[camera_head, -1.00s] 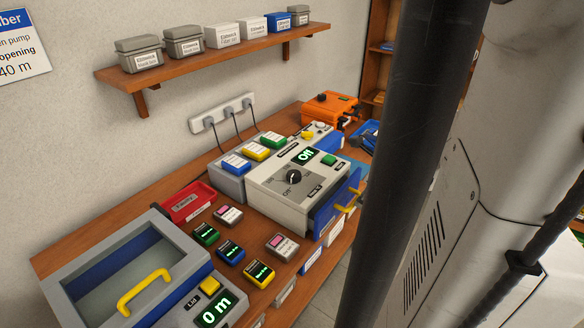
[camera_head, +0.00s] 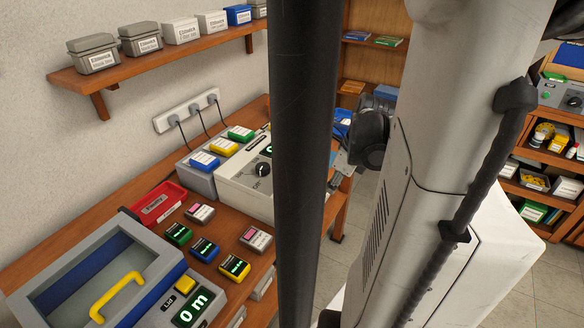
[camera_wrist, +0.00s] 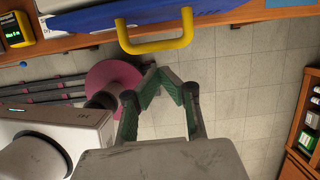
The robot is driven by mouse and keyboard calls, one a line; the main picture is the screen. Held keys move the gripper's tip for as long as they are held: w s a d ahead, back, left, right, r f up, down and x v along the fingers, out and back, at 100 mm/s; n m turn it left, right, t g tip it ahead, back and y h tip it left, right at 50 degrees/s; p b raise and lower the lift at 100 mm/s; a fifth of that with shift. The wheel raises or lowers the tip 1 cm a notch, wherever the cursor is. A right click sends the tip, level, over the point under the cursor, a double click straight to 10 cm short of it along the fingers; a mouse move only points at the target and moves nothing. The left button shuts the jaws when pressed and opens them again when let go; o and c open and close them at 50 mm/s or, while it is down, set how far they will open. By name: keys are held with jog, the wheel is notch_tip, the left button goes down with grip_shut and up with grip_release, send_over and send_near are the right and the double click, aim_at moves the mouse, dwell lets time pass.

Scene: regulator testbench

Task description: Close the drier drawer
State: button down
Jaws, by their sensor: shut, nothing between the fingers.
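The drier (camera_head: 238,188) is a white box with a dial on the bench, and my dark column hides its right part in the head view. Its blue drawer (camera_wrist: 225,16) shows at the top of the wrist view, with a yellow U-shaped handle (camera_wrist: 157,46). My gripper (camera_wrist: 160,76) is shut and empty. Its fingertips lie just below the handle in the wrist picture, apparently apart from it. In the head view my wrist is just right of the column, by the drier's drawer side. The drawer itself is hidden there.
A grey-blue bath with a yellow-handled lid (camera_head: 118,290) stands at the front left. Small coloured boxes (camera_head: 205,248) and a red tray (camera_head: 158,201) lie on the bench. A cabinet (camera_wrist: 305,122) stands at right in the wrist view, with open tiled floor before it.

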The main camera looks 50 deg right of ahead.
jog(key=s+p+v, duration=0.1)
jog(key=p+v, duration=0.6)
jog(key=v, duration=0.3)
jog(key=shift+d+r, duration=0.15)
jog(key=w+a+r+n+h, duration=0.1)
jog(key=w+n, duration=0.1)
jog(key=w, duration=0.6)
jog(key=w+r+n+h, duration=0.2)
jog(key=w, duration=0.6)
jog(key=w+a+r+n+t, duration=0.2)
jog(key=w+a+r+n, duration=0.1)
jog(key=w+a+n, duration=0.4)
jog(key=s+a+n+t+y+b, duration=0.1)
jog(key=s+a+n, duration=0.5)
jog(key=a+n, duration=0.5)
jog(key=s+a+n+y+b, duration=0.1)
jog(key=s+a+n, duration=0.5)
jog(key=a+n, duration=0.5)
jog(key=a, duration=0.4)
jog(key=shift+a+f+n+t+b, duration=0.2)
jog(key=shift+a+n+t+b, duration=0.1)
jog(key=shift+t+b, duration=0.1)
jog(key=shift+s, duration=0.1)
